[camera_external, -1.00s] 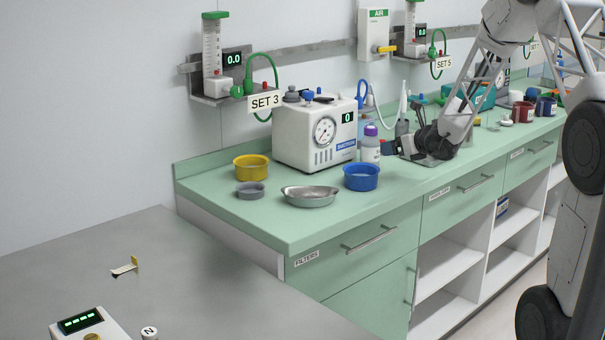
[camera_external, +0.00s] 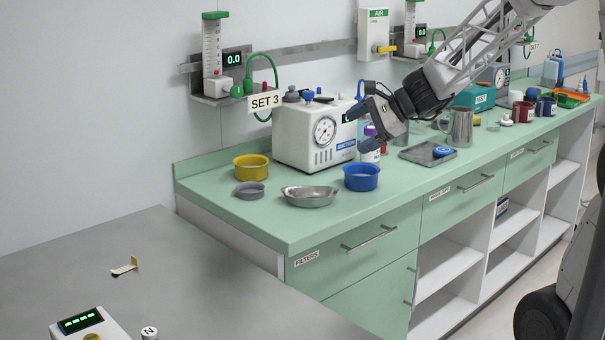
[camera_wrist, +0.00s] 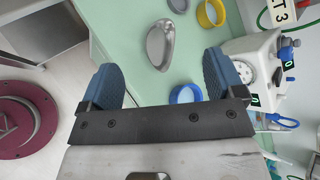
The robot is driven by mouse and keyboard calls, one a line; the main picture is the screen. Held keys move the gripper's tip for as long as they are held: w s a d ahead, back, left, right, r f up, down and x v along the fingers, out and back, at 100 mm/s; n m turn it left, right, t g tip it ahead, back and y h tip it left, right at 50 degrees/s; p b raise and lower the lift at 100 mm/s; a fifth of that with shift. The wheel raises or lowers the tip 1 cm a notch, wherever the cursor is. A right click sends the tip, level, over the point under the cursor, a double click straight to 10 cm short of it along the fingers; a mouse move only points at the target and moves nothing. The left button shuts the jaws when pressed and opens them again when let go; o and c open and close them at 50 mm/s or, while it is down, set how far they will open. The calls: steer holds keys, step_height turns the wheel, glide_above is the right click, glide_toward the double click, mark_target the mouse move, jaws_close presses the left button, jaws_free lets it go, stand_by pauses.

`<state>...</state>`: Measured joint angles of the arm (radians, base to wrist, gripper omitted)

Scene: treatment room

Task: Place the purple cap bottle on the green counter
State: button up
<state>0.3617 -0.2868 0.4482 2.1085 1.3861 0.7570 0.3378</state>
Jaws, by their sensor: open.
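The purple cap bottle (camera_external: 371,156) stands upright on the green counter (camera_external: 262,222), just right of the white suction machine. A finger of my gripper partly covers it in the external view. My gripper (camera_external: 359,129) is open, with its fingers pointing left, and appears in front of and above the bottle. The bottle cannot be made out in the wrist view.
A blue bowl (camera_external: 361,177), a metal dish (camera_external: 309,196), a grey bowl (camera_external: 250,189) and a yellow bowl (camera_external: 251,167) stand left of the bottle. The suction machine (camera_external: 307,137) is close by. A grey tray (camera_external: 428,153) and metal jug (camera_external: 460,128) are to the right. The counter's front left is bare.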

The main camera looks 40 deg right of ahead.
steer(key=s+a+r+n+g+h, duration=0.1)
steer(key=s+a+n+g, duration=0.2)
steer(key=s+a+n, duration=0.4)
steer(key=s+a+r+n+g, duration=0.2)
steer(key=s+a+n, duration=0.2)
steer(key=s, duration=0.6)
steer(key=s+d+n+g+h, duration=0.1)
steer(key=s+n+h, duration=0.4)
steer(key=s, duration=0.9)
steer(key=n, duration=0.3)
steer(key=shift+d+n+g, duration=0.15)
steer(key=shift+n+g, duration=0.15)
steer(key=shift+n, duration=0.1)
